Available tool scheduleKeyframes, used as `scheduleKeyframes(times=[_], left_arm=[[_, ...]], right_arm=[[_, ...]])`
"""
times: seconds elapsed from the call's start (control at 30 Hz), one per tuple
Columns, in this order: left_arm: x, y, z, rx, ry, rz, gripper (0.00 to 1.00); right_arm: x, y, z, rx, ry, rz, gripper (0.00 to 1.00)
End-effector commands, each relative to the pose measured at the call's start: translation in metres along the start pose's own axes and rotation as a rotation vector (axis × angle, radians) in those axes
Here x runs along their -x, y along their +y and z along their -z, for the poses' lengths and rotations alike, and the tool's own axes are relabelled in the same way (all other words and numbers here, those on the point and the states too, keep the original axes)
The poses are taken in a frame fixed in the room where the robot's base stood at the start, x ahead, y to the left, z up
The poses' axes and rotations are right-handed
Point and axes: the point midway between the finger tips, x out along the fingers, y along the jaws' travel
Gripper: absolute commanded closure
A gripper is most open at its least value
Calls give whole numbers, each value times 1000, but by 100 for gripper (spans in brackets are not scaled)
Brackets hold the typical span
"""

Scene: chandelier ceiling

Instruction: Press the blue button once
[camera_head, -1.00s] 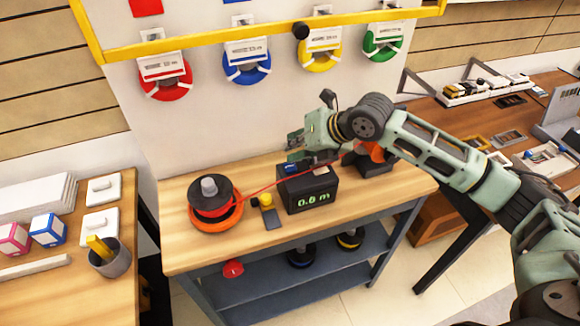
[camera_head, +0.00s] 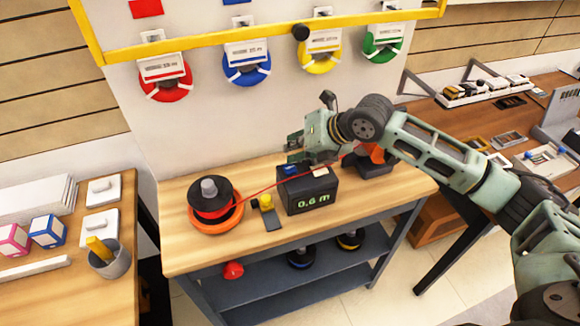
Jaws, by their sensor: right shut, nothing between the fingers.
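A black measuring box (camera_head: 309,193) with a lit readout, which looks like "0.6 m", stands on the wooden bench. The blue button (camera_head: 291,169) is on the left part of its top, beside a pale yellow patch. My right gripper (camera_head: 294,149) reaches in from the right, shut and empty. Its fingertips appear just above and behind the blue button in the picture. A gap or contact in depth is hard to tell. My left gripper is out of view.
A reel (camera_head: 210,200) with a red and orange rim stands left of the box, and a red cord runs from it past the box. A small yellow-topped clamp (camera_head: 267,205) sits between them. A panel with hanging colored coils stands behind. The bench front is clear.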

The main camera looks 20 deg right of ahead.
Motion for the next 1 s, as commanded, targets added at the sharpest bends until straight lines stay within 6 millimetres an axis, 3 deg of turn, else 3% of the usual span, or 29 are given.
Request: scheduleKeyframes(times=[1.0], left_arm=[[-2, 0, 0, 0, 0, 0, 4]], right_arm=[[-8, -6, 6, 0, 0, 1, 100]])
